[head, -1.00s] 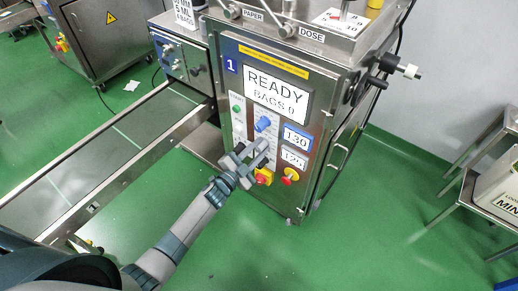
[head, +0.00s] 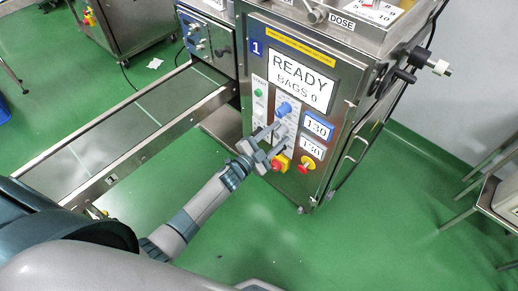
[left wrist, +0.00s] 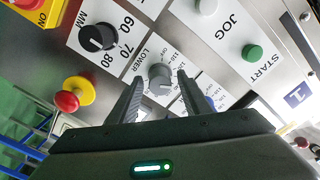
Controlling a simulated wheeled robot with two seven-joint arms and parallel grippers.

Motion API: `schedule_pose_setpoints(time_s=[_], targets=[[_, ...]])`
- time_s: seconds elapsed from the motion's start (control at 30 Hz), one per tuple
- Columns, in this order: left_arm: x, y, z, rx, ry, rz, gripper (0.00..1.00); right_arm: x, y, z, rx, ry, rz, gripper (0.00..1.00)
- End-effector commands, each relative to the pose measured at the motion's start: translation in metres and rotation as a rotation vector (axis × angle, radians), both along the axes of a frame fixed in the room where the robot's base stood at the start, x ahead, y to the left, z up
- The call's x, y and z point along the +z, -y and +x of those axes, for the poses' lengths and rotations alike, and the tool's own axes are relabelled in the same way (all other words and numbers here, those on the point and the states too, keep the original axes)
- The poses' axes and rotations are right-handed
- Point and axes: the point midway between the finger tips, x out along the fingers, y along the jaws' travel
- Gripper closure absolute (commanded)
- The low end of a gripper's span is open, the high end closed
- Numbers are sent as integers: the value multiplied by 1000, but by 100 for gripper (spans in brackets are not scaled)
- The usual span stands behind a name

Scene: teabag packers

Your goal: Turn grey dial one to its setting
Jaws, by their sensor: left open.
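The grey dial (left wrist: 160,76), on a white plate marked LOWER, is seen in the left wrist view between the two fingertips of my left gripper (left wrist: 157,82). The fingers are open, one on each side of the dial; I cannot tell whether they touch it. In the head view my left gripper (head: 280,133) is at the front panel of machine one (head: 318,165), just below the blue dial (head: 284,109), and hides the grey dial. The blue display (head: 318,126) and the white display (head: 312,148) both appear to read 130. My right gripper is not in view.
A black MM dial (left wrist: 97,38), a JOG knob (left wrist: 206,6) and a green START button (left wrist: 252,52) sit near the grey dial. A red button on yellow (head: 281,163) and a red knob (head: 306,164) are below. A conveyor (head: 110,135) runs left.

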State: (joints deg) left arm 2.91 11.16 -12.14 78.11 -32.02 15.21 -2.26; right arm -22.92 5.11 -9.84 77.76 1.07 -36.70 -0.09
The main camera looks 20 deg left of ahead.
Motion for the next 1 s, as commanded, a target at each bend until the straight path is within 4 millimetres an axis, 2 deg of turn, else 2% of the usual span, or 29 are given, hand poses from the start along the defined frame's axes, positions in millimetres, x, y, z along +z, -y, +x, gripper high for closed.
schedule_pose_setpoints(time_s=[0.27,0.6,0.8,1.0], targets=[[-1,-11,-30,0,-3,1,56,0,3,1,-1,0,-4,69],[-2,-33,-92,0,-3,0,56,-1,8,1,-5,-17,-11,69],[-2,-46,-128,0,-2,2,56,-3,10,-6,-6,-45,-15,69],[-1,-55,-151,-1,-1,0,56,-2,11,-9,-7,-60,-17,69]])
